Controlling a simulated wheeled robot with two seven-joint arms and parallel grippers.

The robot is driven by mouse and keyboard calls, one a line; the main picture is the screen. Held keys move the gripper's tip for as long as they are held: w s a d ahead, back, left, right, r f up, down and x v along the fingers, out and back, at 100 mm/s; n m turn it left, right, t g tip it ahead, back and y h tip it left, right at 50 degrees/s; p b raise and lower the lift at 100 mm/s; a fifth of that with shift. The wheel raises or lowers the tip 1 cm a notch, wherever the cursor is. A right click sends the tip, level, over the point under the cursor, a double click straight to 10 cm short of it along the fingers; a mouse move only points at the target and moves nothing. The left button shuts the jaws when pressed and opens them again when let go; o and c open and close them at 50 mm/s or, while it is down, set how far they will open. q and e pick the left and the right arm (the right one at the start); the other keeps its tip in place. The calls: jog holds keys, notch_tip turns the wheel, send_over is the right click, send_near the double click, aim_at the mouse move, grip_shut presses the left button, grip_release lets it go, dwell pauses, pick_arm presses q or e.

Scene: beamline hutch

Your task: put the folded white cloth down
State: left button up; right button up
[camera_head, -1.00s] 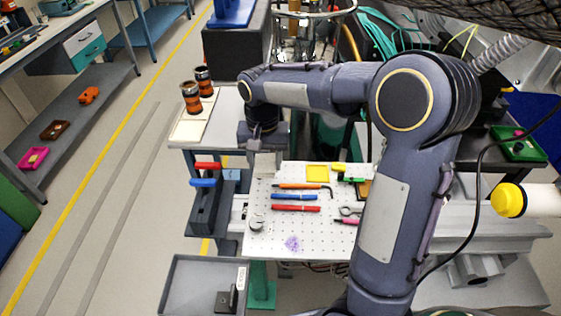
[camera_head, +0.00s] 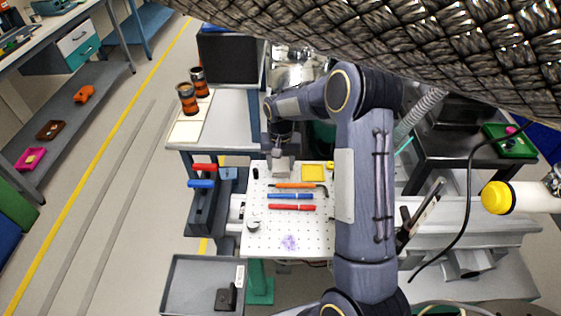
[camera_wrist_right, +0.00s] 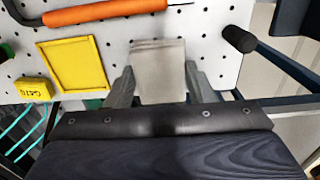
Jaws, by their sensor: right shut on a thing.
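The folded white cloth (camera_wrist_right: 159,66) shows as a pale flat piece between the fingers of my right gripper (camera_wrist_right: 160,88) in the right wrist view. The gripper is shut on it. In the head view my right gripper (camera_head: 281,152) is over the far left part of the white perforated board (camera_head: 262,225), with the cloth (camera_head: 279,168) below it. The cloth lies over or just above the board, beyond the orange screwdriver; I cannot tell whether it touches the board. My left gripper is not in view.
A caddy with red and blue handles (camera_head: 203,183) stands left. The board's front is mostly bare.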

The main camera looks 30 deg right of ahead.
aim_at(280, 165)
jog(key=shift+f, duration=0.25)
jog(key=o, duration=1.3)
notch_tip(280, 165, up, 12)
jog(key=s+a+r+n+t+y, duration=0.1)
jog(key=s+r, duration=0.4)
jog(key=s, duration=0.1)
jog(key=s+a+n+t+y, duration=0.1)
jog(key=s+a, duration=0.2)
jog(key=s, duration=0.4)
jog(key=s+a+n+t+y, duration=0.1)
jog(key=s+a, duration=0.3)
jog(key=s, duration=0.4)
jog(key=s+a+n+t, duration=0.1)
jog(key=s+a+t, duration=0.1)
jog(key=s, duration=0.6)
jog(key=shift+a+f+n+t+y+b, duration=0.15)
jog(key=shift+a+n+t+y+b, duration=0.2)
jog(key=shift+a, duration=0.45)
